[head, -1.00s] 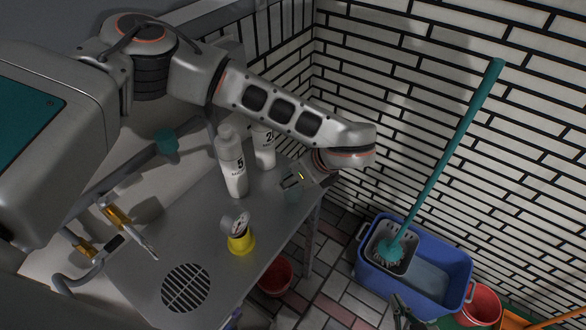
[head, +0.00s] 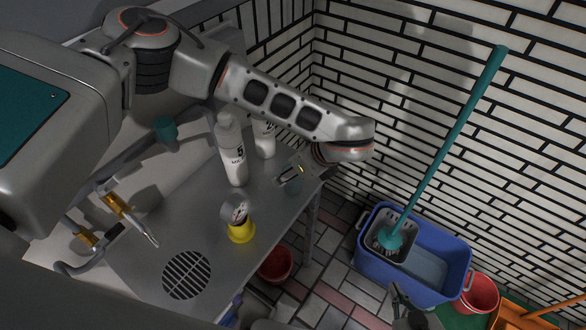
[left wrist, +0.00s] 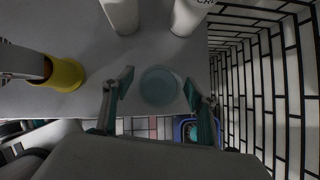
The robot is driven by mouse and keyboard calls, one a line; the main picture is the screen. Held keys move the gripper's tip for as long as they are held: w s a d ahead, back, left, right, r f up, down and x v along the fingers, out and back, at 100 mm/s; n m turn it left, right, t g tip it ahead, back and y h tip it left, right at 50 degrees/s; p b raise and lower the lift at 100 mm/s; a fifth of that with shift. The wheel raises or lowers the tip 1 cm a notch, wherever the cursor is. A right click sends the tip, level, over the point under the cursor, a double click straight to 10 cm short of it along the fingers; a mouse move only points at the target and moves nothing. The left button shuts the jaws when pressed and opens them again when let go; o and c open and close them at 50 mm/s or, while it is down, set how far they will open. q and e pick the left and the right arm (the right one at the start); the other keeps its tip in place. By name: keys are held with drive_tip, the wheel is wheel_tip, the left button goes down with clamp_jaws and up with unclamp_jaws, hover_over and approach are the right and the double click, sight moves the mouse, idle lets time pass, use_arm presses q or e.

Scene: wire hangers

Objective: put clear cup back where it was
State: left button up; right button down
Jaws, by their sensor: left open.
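The clear cup (left wrist: 160,86) is a small round, teal-tinted see-through cup on the grey metal counter, near its edge. In the left wrist view it sits between the two fingers of my left gripper (left wrist: 158,80), which are open, with a gap on each side. In the head view the cup (head: 294,187) is partly hidden below my left gripper (head: 290,176). My right gripper (head: 408,302) is at the bottom of the head view, low and away from the counter; its jaw opening is unclear.
Two white bottles (head: 231,150) (head: 264,138) stand behind the cup. A yellow-based item (head: 241,232) and a round drain grille (head: 187,275) are nearer on the counter (head: 190,220). A blue mop bucket (head: 440,285) and red bucket (head: 277,263) are on the floor.

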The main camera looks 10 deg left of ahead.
use_arm(q)
drive_tip(key=v, duration=1.2)
drive_tip(key=shift+s+d+r, duration=0.1)
drive_tip(key=shift+d, duration=0.05)
